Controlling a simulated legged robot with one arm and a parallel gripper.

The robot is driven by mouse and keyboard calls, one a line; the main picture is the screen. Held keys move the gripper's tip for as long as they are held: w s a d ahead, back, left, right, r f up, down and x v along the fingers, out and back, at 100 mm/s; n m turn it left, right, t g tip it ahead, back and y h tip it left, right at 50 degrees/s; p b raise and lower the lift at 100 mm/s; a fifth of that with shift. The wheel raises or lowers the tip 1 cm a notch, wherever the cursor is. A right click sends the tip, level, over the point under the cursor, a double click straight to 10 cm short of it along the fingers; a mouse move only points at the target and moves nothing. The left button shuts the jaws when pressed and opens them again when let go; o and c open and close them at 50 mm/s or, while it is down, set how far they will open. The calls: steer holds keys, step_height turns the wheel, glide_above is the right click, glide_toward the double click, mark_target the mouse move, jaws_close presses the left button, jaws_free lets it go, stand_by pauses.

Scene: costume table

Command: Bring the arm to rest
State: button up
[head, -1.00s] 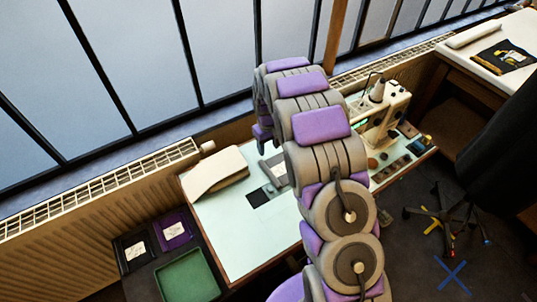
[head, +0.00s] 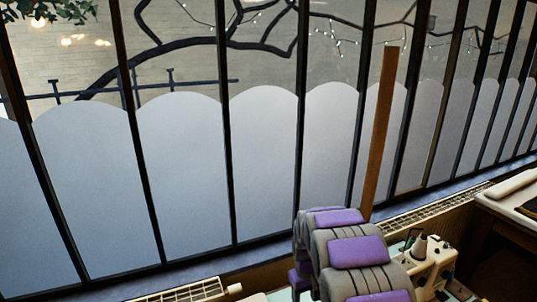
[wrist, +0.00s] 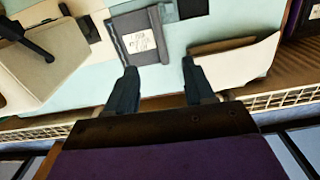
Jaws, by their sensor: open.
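My gripper (wrist: 159,67) shows in the wrist view with its two dark fingers spread apart and nothing between them. It hangs over the pale green table top (wrist: 164,103). A grey packet with a white label (wrist: 140,43) lies beyond the left fingertip. A folded cream cloth (wrist: 240,62) lies beyond the right fingertip. In the head view my purple and grey arm rises from the bottom edge, right of centre. The gripper itself is hidden in that view.
A cream sewing machine (head: 432,262) stands just right of my arm. A radiator (head: 190,291) runs below tall windows (head: 265,150). A wooden post (head: 382,135) stands behind the arm. Another table (head: 510,207) is at the right edge.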

steer(key=s+d+r+m, duration=0.1)
steer(key=s+r, duration=0.4)
steer(key=s, duration=0.4)
steer(key=s+d+r+m+g, duration=0.1)
steer(key=s+r, duration=0.5)
steer(key=s, duration=0.4)
steer(key=s+r+m, duration=0.1)
steer(key=s+r, duration=0.4)
steer(key=s, duration=0.4)
steer(key=s+m, duration=0.1)
steer(key=s, duration=1.2)
steer(key=shift+d+r+g, duration=0.15)
steer(key=shift+g, duration=0.15)
